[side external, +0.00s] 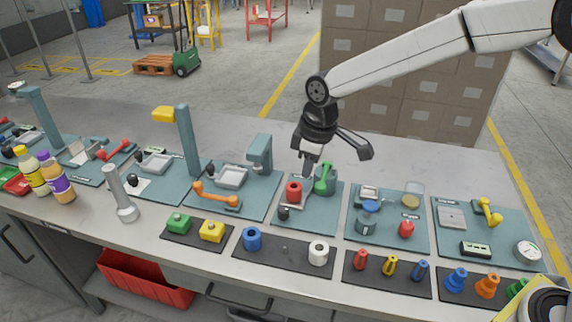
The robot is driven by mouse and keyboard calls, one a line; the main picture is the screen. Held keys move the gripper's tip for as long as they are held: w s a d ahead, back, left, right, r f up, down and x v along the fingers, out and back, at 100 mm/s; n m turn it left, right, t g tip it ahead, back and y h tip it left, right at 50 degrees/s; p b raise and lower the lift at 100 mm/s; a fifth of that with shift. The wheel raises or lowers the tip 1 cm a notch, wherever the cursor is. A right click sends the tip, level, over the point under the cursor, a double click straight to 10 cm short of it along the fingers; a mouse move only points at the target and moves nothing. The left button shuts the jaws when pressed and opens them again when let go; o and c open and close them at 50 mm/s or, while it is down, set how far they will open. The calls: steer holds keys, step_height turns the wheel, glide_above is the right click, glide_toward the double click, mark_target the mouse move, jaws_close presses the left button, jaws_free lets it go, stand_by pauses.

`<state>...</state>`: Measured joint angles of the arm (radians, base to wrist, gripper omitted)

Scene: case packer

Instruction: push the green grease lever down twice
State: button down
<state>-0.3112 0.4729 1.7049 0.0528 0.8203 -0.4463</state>
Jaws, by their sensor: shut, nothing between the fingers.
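The green lever (324,178) stands on a teal plate (330,215) right of the middle of the bench, with its rounded upper end tilted up. A red ring-shaped part (293,191) and a small black knob (283,213) are on the same plate, to its left. My gripper (306,172) points down, just left of the lever and above and behind the red part. Its fingers are shut with nothing in them. I cannot tell whether it touches the lever.
A teal post with an overhanging head (260,150) stands left of my gripper. An orange lever (215,196) lies left on another plate. A blue-topped jar (369,213) and a red knob (406,229) stand to the right. Black mats with coloured parts line the front.

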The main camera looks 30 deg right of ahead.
steer(key=w+a+r+m+t+y, duration=0.3)
steer(key=w+a+m+t+y, duration=0.1)
steer(key=a+m+y, duration=0.1)
steer(key=m+t+h, duration=0.2)
steer(key=m+h, duration=0.4)
steer(key=m, duration=0.9)
glide_above(322, 182)
steer(key=d, duration=0.1)
steer(key=shift+x, duration=0.75)
steer(key=shift+s+f, duration=0.1)
steer(key=shift+f, duration=0.25)
steer(key=shift+s+a+f, duration=0.15)
steer(key=shift+f, duration=1.2)
steer(key=shift+s+a+f, duration=0.15)
steer(key=shift+a+f, duration=0.05)
steer(key=shift+f, duration=1.1)
steer(key=shift+s+a+f, duration=0.15)
steer(key=shift+f, duration=1.2)
